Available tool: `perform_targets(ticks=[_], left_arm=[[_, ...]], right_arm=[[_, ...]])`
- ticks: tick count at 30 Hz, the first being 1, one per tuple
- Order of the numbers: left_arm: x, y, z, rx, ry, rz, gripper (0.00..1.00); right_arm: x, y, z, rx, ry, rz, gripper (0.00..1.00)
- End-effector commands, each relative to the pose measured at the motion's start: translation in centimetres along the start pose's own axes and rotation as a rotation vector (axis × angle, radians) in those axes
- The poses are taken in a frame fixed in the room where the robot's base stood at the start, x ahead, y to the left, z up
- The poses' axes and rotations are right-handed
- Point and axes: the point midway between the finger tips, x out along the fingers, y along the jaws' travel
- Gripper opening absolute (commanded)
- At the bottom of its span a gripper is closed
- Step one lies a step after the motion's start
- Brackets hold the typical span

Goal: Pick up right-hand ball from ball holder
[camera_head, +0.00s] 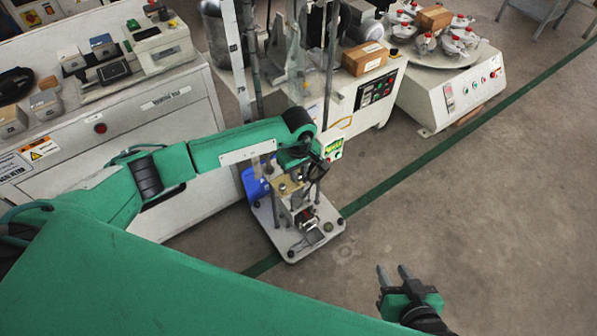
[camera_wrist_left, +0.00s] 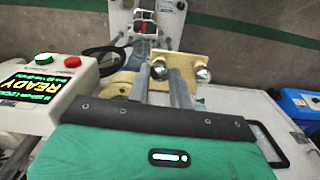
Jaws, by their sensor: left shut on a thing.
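The ball holder is a tan plate (camera_wrist_left: 186,60) on a small test stand (camera_head: 300,235) in the head view. Two shiny metal balls show in the left wrist view. One ball (camera_wrist_left: 158,70) sits between the fingertips of my left gripper (camera_wrist_left: 160,78), which is shut on it at the plate. The other ball (camera_wrist_left: 203,74) is outside the fingers, at the plate's right end in this view; it shows left of the gripper in the head view (camera_head: 283,187). My right gripper (camera_head: 394,272) is open and empty above the floor.
A box with a lit READY display (camera_wrist_left: 28,86) and buttons stands left of the fingers in the wrist view. A blue container (camera_head: 254,184) is beside the stand. A white machine (camera_head: 180,110) stands behind my left arm. Floor at right is clear.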

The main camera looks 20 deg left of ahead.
Motion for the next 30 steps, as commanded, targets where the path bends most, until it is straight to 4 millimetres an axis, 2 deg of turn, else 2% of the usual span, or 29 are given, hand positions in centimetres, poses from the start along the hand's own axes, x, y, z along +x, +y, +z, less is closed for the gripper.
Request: perform_targets(ticks=[12, 22, 30], left_arm=[[-2.4, 0.0, -0.1, 0.000, 0.001, 0.001, 0.09], [-3.3, 0.0, -0.1, 0.000, 0.001, 0.000, 0.09], [-5.5, 0.0, 0.0, 0.000, 0.000, 0.001, 0.09]], right_arm=[[-0.7, -0.2, -1.1, -0.001, 0.000, -0.001, 0.36], [-1.0, -0.3, -1.5, -0.001, 0.000, -0.001, 0.36], [-1.7, -0.5, -2.6, -0.001, 0.000, -0.001, 0.36]])
